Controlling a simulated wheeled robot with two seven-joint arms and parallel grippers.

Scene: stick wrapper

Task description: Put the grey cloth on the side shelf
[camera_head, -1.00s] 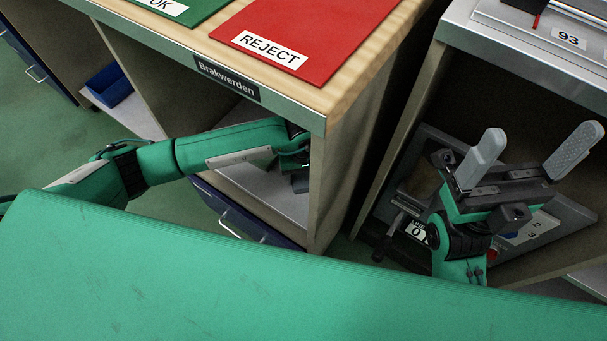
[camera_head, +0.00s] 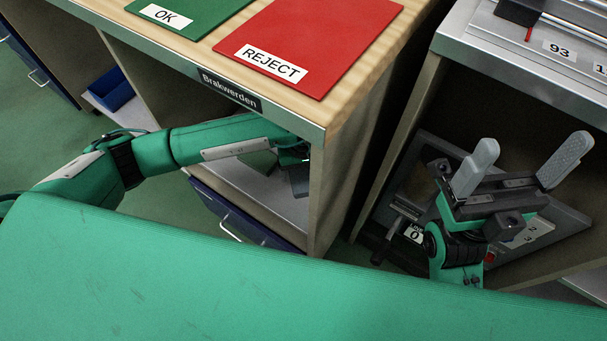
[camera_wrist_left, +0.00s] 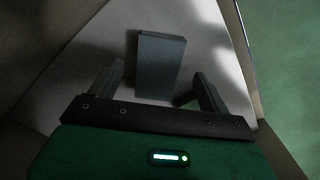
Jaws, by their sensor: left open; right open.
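A dark grey flat rectangular piece, which looks like the folded grey cloth (camera_wrist_left: 161,66), rests on the pale shelf (camera_wrist_left: 88,52) in the left wrist view. My left gripper (camera_wrist_left: 158,72) is open, with a finger on either side of the near part of the piece; I see gaps beside it. In the head view my left gripper (camera_head: 292,158) reaches into the shelf compartment (camera_head: 228,178) under the bench and is partly hidden by the bench edge. My right gripper (camera_head: 525,165) is open and empty, fingers pointing up, at the right.
The wooden bench top (camera_head: 335,92) carries a green OK mat (camera_head: 200,14) and a red REJECT mat (camera_head: 318,40). A bench side panel (camera_head: 345,185) stands close right of my left gripper. A metal-edged bench (camera_head: 520,75) overhangs near my right gripper. A blue bin (camera_head: 110,90) sits at left.

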